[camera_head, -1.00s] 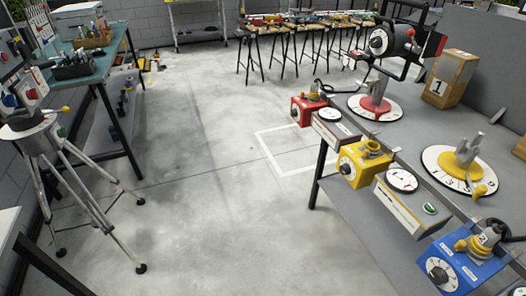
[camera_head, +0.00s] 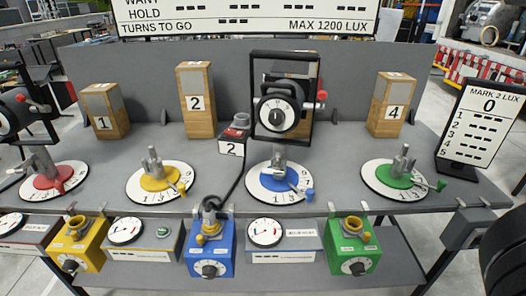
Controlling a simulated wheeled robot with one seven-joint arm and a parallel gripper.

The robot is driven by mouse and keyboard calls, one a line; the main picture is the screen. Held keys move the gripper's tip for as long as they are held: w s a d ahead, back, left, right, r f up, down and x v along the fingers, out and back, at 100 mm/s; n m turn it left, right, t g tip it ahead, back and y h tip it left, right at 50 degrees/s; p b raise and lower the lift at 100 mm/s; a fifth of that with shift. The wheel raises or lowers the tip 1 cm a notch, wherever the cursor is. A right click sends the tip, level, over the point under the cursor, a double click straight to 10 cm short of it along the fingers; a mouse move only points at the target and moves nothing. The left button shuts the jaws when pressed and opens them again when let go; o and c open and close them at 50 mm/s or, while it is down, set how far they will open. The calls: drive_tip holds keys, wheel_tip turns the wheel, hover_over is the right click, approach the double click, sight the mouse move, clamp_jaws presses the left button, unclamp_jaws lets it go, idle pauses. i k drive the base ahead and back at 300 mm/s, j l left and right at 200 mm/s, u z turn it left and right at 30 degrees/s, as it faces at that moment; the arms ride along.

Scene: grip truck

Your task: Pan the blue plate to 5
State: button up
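The blue plate (camera_head: 270,181) lies on the grey bench, right of centre, on a white numbered dial (camera_head: 256,190). Its small blue handle (camera_head: 309,195) points to the front right. The dial digits are too small to read surely. A metal post (camera_head: 280,157) rises from the plate, and a lamp in a black frame (camera_head: 276,113) stands at it. My gripper is not in view.
Red (camera_head: 48,181), yellow (camera_head: 155,179) and green (camera_head: 394,177) plates sit on similar dials. Numbered wooden blocks (camera_head: 197,102) stand behind. A "MARK 2 LUX" board (camera_head: 485,125) stands at the right. Coloured boxes and meters line the front shelf.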

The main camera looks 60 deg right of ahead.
sight(278, 183)
drive_tip(key=z, duration=1.05)
drive_tip(key=k+l+z, duration=0.15)
drive_tip(key=l, duration=0.15)
drive_tip(key=k+l+z, duration=0.15)
drive_tip(key=l, duration=0.15)
